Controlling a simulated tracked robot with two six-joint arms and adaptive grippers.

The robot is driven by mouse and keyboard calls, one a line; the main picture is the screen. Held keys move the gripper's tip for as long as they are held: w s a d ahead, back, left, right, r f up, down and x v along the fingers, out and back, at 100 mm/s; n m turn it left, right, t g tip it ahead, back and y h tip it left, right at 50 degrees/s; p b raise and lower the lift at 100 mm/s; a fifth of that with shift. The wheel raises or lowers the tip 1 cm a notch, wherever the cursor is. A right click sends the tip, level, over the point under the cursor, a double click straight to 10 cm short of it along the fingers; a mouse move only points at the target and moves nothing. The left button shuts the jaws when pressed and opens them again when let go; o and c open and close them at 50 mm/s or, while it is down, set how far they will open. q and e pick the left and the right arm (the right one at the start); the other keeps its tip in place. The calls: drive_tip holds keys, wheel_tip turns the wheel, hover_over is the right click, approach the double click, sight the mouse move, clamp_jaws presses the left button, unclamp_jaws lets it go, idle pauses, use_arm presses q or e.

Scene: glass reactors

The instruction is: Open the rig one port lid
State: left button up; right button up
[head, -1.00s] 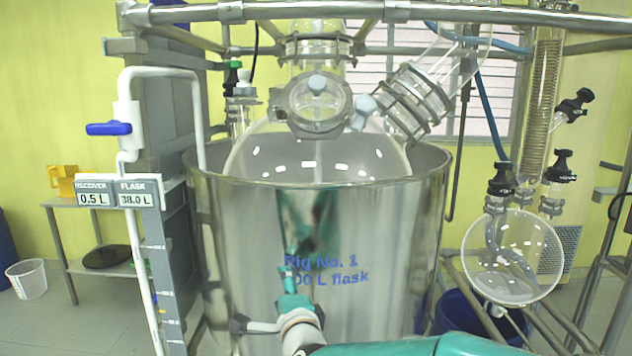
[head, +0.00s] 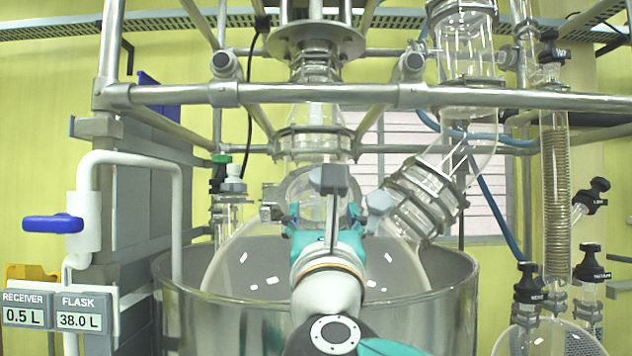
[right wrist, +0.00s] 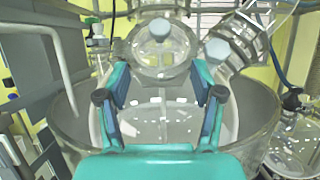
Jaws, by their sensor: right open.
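The port lid of Rig No. 1 is a round clear disc (head: 298,187) with a metal rim on the front of the flask's neck. It looks closed over its port. It shows fully in the right wrist view (right wrist: 160,62), with a pale round knob (right wrist: 160,29) on it. A larger pale knob (head: 380,202) sits at its right side. My right gripper (head: 325,217) is open and empty, pointing at the flask over the vessel's front rim. In the right wrist view its spread fingers (right wrist: 161,94) frame the space just below the lid. My own wrist hides part of the lid in the head view.
The steel vessel (head: 205,320) surrounds the glass flask (head: 235,265). A horizontal frame bar (head: 330,95) crosses above the lid. A clamped glass side neck (head: 425,195) stands close on the right. A white pipe with a blue valve handle (head: 52,224) is on the left.

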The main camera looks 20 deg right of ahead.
sight(313, 198)
drive_tip(key=p+x, duration=0.7)
drive_tip(key=x, duration=0.7)
drive_tip(key=shift+w+d+r+p, duration=0.1)
drive_tip(key=shift+w+r+p, duration=0.05)
drive_tip(key=shift+w+p, duration=0.15)
drive_tip(key=shift+w+d+r+p, duration=0.1)
drive_tip(key=shift+w+p, duration=0.1)
drive_tip(key=shift+w, duration=0.15)
drive_tip(key=shift+w+d+r+p, duration=0.1)
drive_tip(key=shift+w+d+p, duration=0.1)
drive_tip(key=shift+w, duration=0.15)
drive_tip(key=shift+a, duration=0.1)
clamp_jaws()
